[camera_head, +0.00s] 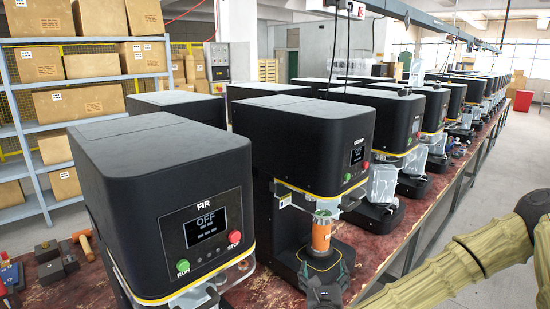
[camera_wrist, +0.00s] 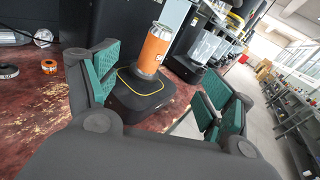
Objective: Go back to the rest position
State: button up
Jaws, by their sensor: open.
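My gripper (camera_wrist: 158,95) is open in the wrist view, its green-lined fingers spread apart with nothing between them. Beyond the fingertips an orange can (camera_wrist: 154,50) stands upright on the black base (camera_wrist: 140,95) of a seamer. In the head view my gripper (camera_head: 325,290) shows partly at the bottom, in front of the orange can (camera_head: 321,236). The can stands under the head of the second seamer (camera_head: 300,140). My arm comes in from the right edge, and its middle part is out of frame.
The nearest seamer (camera_head: 165,200) has a display reading OFF, with green and red buttons. More seamers run back along the worn red bench (camera_head: 405,225). Tools (camera_head: 50,265) lie at the left. Shelves of cardboard boxes (camera_head: 90,65) stand behind. Open floor (camera_head: 500,170) lies to the right.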

jog(key=s+a+f+n+g+y, duration=0.35)
jog(key=s+f+n, duration=0.6)
jog(key=f, duration=0.35)
jog(key=s+a+f+n+g+y, duration=0.2)
jog(key=s+f+n+g, duration=0.3)
jog(key=s+f+n, duration=0.45)
jog(key=s+d+f+n+g+h, duration=0.1)
jog(key=s+d+f+n+g, duration=0.3)
jog(key=s, duration=0.3)
jog(key=s+d+f+n+g+h, duration=0.1)
jog(key=s+d+f+n+g, duration=0.1)
jog(key=s+d+f+n, duration=0.4)
jog(key=s+d+f+n+g+h, duration=0.1)
jog(key=s+d+f+n+g, duration=0.2)
jog(key=s+d+n, duration=0.4)
notch_tip(320, 180, down, 6)
jog(key=s+a+b, duration=0.1)
jog(key=a+b, duration=0.1)
jog(key=b, duration=0.4)
jog(key=shift+f, duration=0.15)
jog(key=shift+c, duration=0.2)
